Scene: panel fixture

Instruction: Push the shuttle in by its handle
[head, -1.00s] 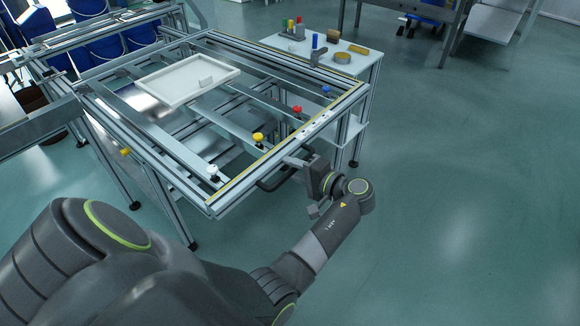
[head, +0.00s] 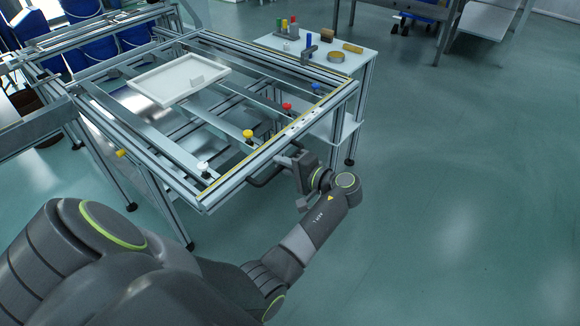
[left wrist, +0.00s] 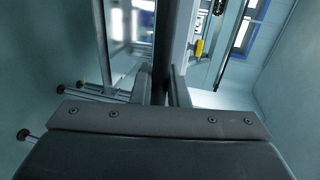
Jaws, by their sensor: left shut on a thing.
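The shuttle appears to be the framed panel carriage with a pale tray (head: 180,80) and a yellow-lined front rail (head: 270,146). Its dark handle (head: 262,183) sticks out below this rail, near its middle. My left gripper (head: 291,160) is at the right end of the handle, outside the frame. In the left wrist view, my left gripper (left wrist: 163,92) has its two fingers closed around a dark upright bar (left wrist: 164,55), the handle. The fingertips are partly hidden by the rail and wrist in the head view. My right gripper is in neither view.
White, yellow, red and blue knobs (head: 248,134) line the inner side of the front rail. A side table (head: 345,62) with small coloured parts stands behind the right corner. Frame legs (head: 175,215) reach the floor at the front. The floor at the right is clear.

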